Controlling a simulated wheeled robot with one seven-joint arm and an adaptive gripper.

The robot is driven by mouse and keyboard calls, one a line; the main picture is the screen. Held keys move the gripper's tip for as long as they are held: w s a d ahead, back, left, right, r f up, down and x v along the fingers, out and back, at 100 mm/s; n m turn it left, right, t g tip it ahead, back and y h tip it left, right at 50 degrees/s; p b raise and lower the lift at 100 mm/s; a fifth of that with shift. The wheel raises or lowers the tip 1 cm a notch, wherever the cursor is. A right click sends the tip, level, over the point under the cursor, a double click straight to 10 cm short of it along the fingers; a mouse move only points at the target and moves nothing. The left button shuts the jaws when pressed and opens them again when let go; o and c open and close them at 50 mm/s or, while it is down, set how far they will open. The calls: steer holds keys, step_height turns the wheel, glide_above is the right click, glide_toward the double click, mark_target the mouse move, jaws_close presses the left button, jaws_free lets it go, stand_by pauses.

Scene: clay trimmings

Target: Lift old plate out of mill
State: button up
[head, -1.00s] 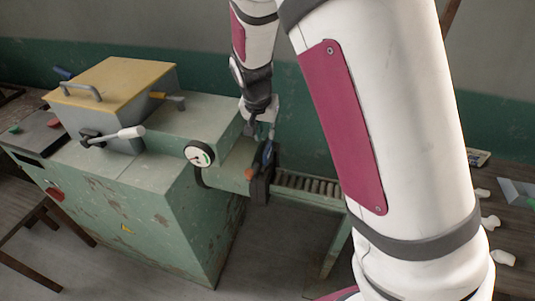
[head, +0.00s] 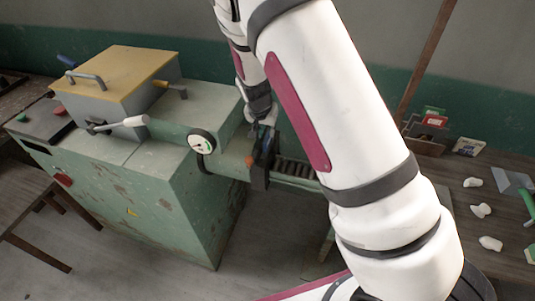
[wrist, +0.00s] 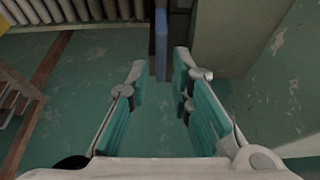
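The mill (head: 150,165) is a worn green machine with a yellow-lidded hopper and a round gauge. At its right-hand end stands a dark upright plate or frame (head: 259,175) with a blue edge and an orange knob beside it. My gripper (head: 263,118) is just above this plate, partly hidden by my own arm. In the wrist view my gripper (wrist: 160,65) is open, its two teal-padded fingers apart. The blue-edged strip (wrist: 161,48) lies ahead, between the lines of the fingertips and nearer the right one. Nothing is held, and contact cannot be told.
A roller conveyor (head: 295,170) runs right from the plate. A dark side table (head: 480,260) at the right carries pale clay lumps (head: 480,210) and small boxes. A lever with a white grip (head: 135,121) sticks out from the hopper. A wooden bench (head: 30,215) stands front left.

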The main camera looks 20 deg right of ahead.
mark_target(267, 135)
steer(key=x, duration=0.5)
steer(key=shift+a+p, duration=0.1)
steer(key=shift+p, duration=0.25)
jaws_close()
